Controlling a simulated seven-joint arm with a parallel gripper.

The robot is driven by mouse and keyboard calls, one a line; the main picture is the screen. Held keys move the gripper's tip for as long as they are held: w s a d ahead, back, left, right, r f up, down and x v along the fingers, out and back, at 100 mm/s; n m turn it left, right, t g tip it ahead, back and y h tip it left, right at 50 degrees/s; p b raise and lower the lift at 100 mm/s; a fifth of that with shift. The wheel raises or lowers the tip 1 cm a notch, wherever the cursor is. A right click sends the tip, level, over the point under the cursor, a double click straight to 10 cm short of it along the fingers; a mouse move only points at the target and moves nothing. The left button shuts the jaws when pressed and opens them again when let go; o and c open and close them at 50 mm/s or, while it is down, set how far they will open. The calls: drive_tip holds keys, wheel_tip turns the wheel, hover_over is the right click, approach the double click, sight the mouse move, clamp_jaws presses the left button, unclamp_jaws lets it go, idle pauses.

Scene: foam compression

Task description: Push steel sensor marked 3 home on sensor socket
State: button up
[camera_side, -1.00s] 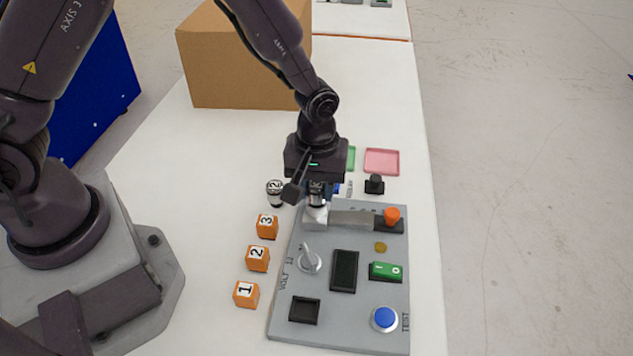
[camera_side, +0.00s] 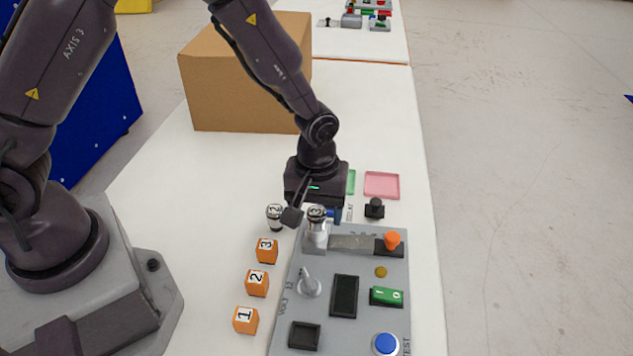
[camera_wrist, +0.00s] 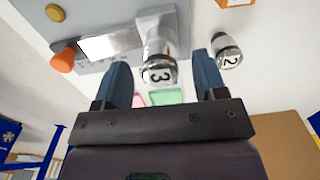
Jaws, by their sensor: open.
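The steel sensor marked 3 (camera_side: 316,214) stands upright on the light sensor socket (camera_side: 316,240) at the far left corner of the grey panel. The wrist view shows its dark end with the 3 (camera_wrist: 159,75) and the light socket (camera_wrist: 156,25). My gripper (camera_side: 322,214) is open at the sensor. In the wrist view, the blue fingers of my gripper (camera_wrist: 163,82) stand on both sides of the sensor, with a gap to each side. I cannot tell whether the sensor is fully seated.
A sensor marked 2 (camera_side: 275,216) stands left of my gripper. Orange blocks 3 (camera_side: 267,250), 2 (camera_side: 257,282) and 1 (camera_side: 245,319) line the panel's left side. A black part (camera_side: 374,208), pink tray (camera_side: 382,185) and cardboard box (camera_side: 235,85) lie beyond the panel.

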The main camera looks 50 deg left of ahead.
sight(317, 211)
wheel_tip(317, 211, up, 11)
drive_tip(key=s+a+r+m+t, duration=0.2)
drive_tip(key=s+a+r+m, duration=0.2)
drive_tip(key=s+r, duration=0.4)
drive_tip(key=s+a+r+m+t, duration=0.3)
drive_tip(key=s+a+r+m, duration=0.1)
drive_tip(key=s+r, duration=0.3)
drive_tip(key=shift+s+r+m+t, duration=0.3)
drive_tip(key=shift+s+r+m, duration=0.15)
drive_tip(key=shift+s, duration=0.45)
